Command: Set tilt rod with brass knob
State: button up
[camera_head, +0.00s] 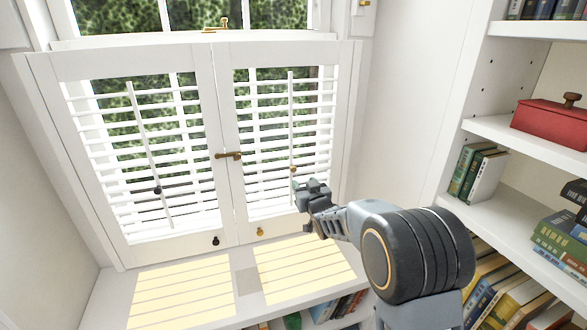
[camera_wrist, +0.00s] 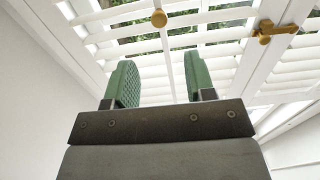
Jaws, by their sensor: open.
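The right shutter panel has a white vertical tilt rod (camera_head: 291,120) with a small brass knob (camera_head: 293,169) low on it. The left panel's tilt rod (camera_head: 147,140) carries a dark knob (camera_head: 157,190). My gripper (camera_head: 305,187) is just below and right of the brass knob in the head view. In the wrist view my gripper (camera_wrist: 160,78) is open and empty, with green pads spread apart. The brass knob (camera_wrist: 159,18) appears beyond the fingertips, centred between them, with the rod (camera_wrist: 166,55) running down from it. I see no contact with the knob.
A brass latch (camera_head: 228,155) joins the two panels; it also shows in the wrist view (camera_wrist: 272,31). A brass keyhole cover (camera_head: 260,231) and a dark one (camera_head: 215,241) are below. Shelves with books and a red box (camera_head: 550,122) stand at right. The sunlit sill (camera_head: 246,283) is bare.

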aim_at(294, 170)
jog(key=p+x, duration=0.2)
jog(key=x, duration=0.9)
jog(key=shift+w, duration=0.1)
grip_shut()
dwell(0.3)
